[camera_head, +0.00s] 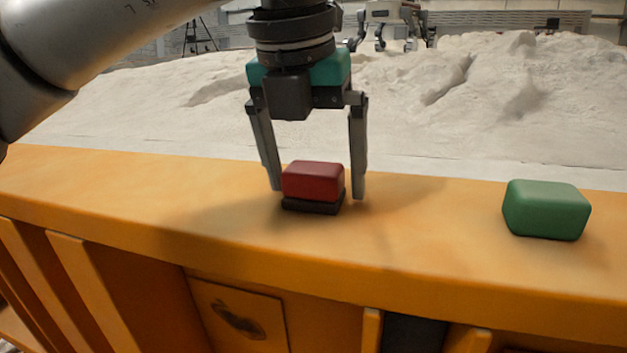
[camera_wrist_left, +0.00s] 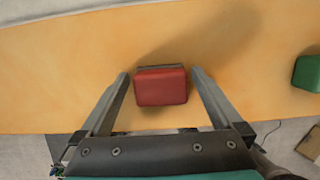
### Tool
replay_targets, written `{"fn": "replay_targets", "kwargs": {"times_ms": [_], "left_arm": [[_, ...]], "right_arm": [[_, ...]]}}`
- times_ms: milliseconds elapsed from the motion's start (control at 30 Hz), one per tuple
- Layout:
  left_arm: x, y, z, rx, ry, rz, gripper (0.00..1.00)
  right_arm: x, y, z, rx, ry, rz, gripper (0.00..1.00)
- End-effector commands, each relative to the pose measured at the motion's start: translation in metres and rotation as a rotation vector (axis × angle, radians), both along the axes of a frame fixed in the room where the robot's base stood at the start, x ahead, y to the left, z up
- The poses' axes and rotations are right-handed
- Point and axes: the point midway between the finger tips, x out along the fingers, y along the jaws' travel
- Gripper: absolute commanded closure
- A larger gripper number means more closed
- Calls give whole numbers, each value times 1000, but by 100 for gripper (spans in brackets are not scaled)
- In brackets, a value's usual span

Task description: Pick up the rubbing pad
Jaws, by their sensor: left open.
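The rubbing pad (camera_head: 313,183) appears to be the red block with a dark base, sitting flat on the orange ledge. In the left wrist view the red top of the pad (camera_wrist_left: 161,87) shows between the fingers. My left gripper (camera_head: 318,192) is open and points down, with one finger on each side of the pad. In the left wrist view my left gripper (camera_wrist_left: 160,75) shows a gap between each finger and the pad. My right gripper is not in view.
A green block (camera_head: 546,209) sits on the orange ledge (camera_head: 430,230) to the right; it also shows at the right edge of the left wrist view (camera_wrist_left: 307,72). Pale sand (camera_head: 450,110) lies behind the ledge. The ledge between the two blocks is clear.

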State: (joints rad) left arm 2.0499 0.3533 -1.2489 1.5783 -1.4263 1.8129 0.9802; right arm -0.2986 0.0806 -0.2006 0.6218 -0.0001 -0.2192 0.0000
Motion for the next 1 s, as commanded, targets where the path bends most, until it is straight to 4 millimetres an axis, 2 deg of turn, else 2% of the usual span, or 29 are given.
{"fn": "replay_targets", "kwargs": {"times_ms": [233, 900, 1000], "left_arm": [[1, 0, -1, 0, -1, 0, 2], [0, 0, -1, 0, -1, -1, 78], [0, 0, -1, 0, -1, -1, 80]], "right_arm": [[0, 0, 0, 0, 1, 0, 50], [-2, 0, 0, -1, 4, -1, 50], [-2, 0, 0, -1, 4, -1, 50]]}}
